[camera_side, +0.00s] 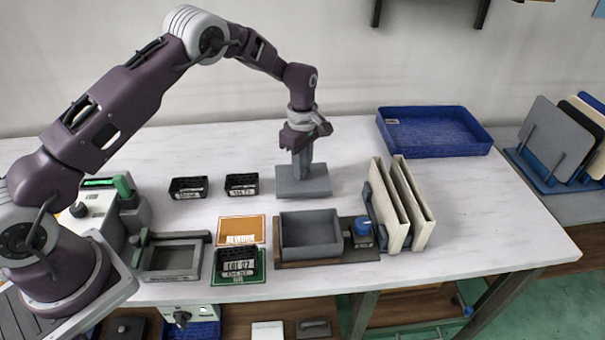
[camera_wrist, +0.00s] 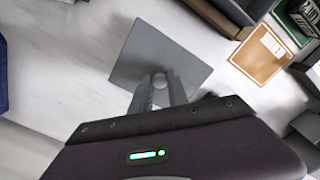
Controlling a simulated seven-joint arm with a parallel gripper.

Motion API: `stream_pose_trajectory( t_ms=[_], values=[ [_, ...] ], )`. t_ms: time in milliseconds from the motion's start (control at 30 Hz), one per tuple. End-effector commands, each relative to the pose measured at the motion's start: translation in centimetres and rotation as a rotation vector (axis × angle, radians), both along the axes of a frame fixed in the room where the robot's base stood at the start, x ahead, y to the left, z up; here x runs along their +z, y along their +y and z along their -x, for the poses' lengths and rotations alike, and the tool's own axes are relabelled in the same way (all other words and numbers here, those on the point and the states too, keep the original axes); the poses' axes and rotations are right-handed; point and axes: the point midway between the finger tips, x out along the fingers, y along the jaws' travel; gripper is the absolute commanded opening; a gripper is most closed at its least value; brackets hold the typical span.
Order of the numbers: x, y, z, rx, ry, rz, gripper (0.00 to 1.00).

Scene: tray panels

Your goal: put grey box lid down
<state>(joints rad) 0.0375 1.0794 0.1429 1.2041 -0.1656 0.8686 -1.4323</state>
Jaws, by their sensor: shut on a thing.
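The grey box lid (camera_side: 303,184) is a flat square plate at the back middle of the white table, below my gripper (camera_side: 303,165). My gripper points down and is shut on the lid's knob. In the wrist view the lid (camera_wrist: 150,55) lies beyond the fingertips (camera_wrist: 160,82), with the round knob between them. I cannot tell whether the lid touches the table. The open grey box (camera_side: 310,230) stands at the front middle, in front of the lid, and looks empty.
A blue-knobbed device (camera_side: 362,230) and upright cream panels in a rack (camera_side: 400,205) stand right of the box. A blue tray (camera_side: 433,130) is at the back right. Small black bins (camera_side: 242,184) sit left of the lid. An orange card (camera_side: 241,230) lies left of the box.

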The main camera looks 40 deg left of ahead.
Motion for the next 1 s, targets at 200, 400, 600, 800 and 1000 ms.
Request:
stream_pose_trajectory(
  t_ms=[200, 400, 600, 800, 1000],
  values=[
    [-2.2, 0.0, 0.0, 0.001, 0.000, 0.000, 0.00],
    [-2.4, 0.0, 0.0, 0.001, 0.001, 0.000, 0.00],
    [-2.4, 0.0, 0.0, 0.001, 0.001, 0.000, 0.42],
    [-2.4, 0.0, 0.0, 0.001, 0.001, 0.000, 0.42],
    [-0.1, 0.0, -0.1, 0.000, -0.003, 0.000, 0.42]
  ],
)
